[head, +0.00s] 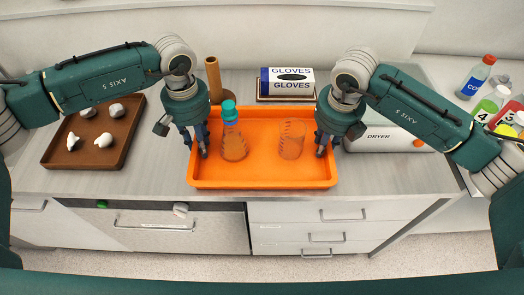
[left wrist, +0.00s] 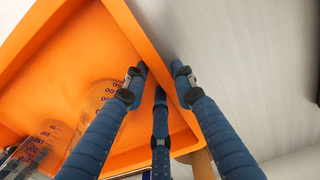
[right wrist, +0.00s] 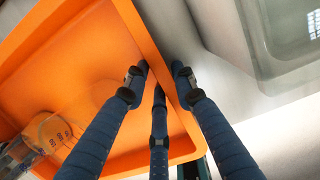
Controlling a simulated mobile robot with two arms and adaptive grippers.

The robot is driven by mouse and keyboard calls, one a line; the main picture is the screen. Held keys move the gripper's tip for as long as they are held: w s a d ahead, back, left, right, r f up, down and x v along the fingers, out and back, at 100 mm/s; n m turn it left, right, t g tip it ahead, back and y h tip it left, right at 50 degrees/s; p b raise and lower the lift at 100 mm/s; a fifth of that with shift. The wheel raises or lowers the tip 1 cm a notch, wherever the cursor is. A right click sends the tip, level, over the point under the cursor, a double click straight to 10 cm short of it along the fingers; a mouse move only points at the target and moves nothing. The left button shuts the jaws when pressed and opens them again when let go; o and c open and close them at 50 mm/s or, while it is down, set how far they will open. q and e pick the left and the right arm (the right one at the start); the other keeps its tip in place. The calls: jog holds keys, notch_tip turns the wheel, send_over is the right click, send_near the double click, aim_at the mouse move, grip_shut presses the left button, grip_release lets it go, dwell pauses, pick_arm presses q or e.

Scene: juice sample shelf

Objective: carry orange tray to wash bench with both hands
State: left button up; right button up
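The orange tray (head: 262,183) sits on the grey counter. In it stand a conical flask (head: 234,147) with a teal stopper, left of centre, and a clear beaker (head: 291,140) to the right. Both are upright. My left gripper (head: 199,150) straddles the tray's left wall; in the left wrist view its fingers (left wrist: 160,72) close on the wall from both sides. My right gripper (head: 324,147) does the same at the right wall; in the right wrist view its fingers (right wrist: 160,72) press on the wall from both sides. The tray appears level.
A brown tray (head: 62,148) with several whitish lumps lies to the left. A glove box (head: 287,82) and brown cylinder (head: 213,80) stand behind the tray. A dryer (head: 385,138) stands right. Bottles and colored numbered containers (head: 485,111) are at far right. Drawers (head: 325,225) are below.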

jog(key=shift+r, duration=0.2)
pick_arm(q)
notch_tip(320, 180, up, 12)
pick_arm(e)
notch_tip(320, 180, up, 12)
jog(key=s, duration=0.1)
jog(key=shift+s+f, duration=0.25)
jog(key=shift+s, duration=0.1)
